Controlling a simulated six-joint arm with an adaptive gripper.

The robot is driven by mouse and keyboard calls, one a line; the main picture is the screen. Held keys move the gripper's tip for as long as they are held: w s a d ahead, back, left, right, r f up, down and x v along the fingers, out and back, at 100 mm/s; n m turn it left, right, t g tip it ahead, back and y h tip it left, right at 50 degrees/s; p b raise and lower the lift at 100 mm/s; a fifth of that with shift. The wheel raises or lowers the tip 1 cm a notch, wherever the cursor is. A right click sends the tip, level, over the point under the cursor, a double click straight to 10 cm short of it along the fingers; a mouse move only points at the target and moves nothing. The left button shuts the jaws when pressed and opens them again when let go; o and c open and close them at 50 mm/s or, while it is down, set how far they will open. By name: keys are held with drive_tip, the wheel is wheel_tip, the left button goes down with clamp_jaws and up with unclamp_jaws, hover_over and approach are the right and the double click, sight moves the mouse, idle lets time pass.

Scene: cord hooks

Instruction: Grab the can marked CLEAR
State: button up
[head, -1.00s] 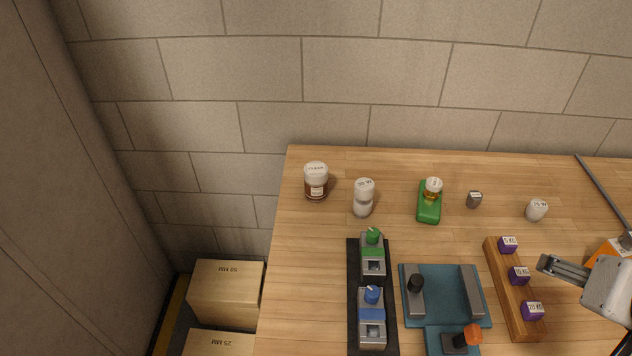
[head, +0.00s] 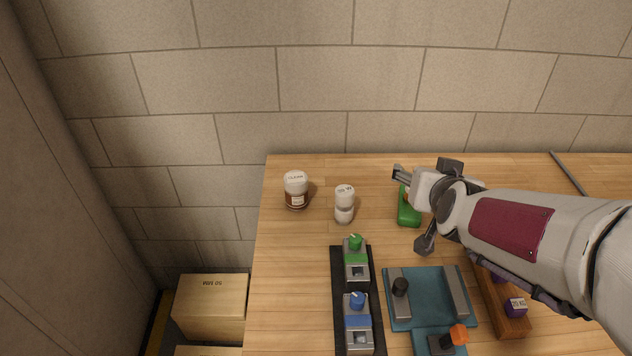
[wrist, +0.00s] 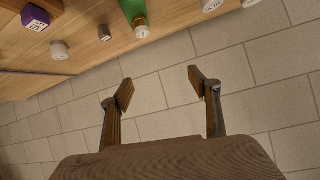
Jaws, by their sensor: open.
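The can marked CLEAR (head: 296,201) stands upright near the back left corner of the table; it has a white lid with small lettering and a brown body with a pale label. A white-lidded edge at the top of the wrist view may be it, but its lettering cannot be read there. My gripper (head: 412,208) is open and empty, to the right of the can and apart from it, over the green item's area. In the wrist view my gripper (wrist: 161,82) shows its two fingers spread with only the wall behind them.
A white-lidded jar (head: 344,208) stands just right of the can. A green item (head: 408,214) is partly hidden by my gripper. A black strip with green and blue knobbed devices (head: 357,300) and a teal tray (head: 427,290) lie nearer. The brick wall rises behind the table.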

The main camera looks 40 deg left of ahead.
drive_tip(key=s+a+f+n+y, duration=0.15)
drive_tip(key=a+f, duration=0.25)
drive_tip(key=a, duration=0.4)
drive_tip(key=s+a+f+y, duration=0.1)
drive_tip(key=s+a+f, duration=0.15)
drive_tip(key=a, duration=0.55)
drive_tip(key=n+t, duration=0.1)
approach(296, 192)
drive_tip(key=shift+y, duration=0.25)
drive_tip(key=x, duration=0.5)
drive_tip(key=shift+d+f, duration=0.1)
drive_tip(key=shift+f, duration=0.25)
drive_tip(key=shift+w, duration=0.1)
drive_tip(key=shift+x, duration=1.3)
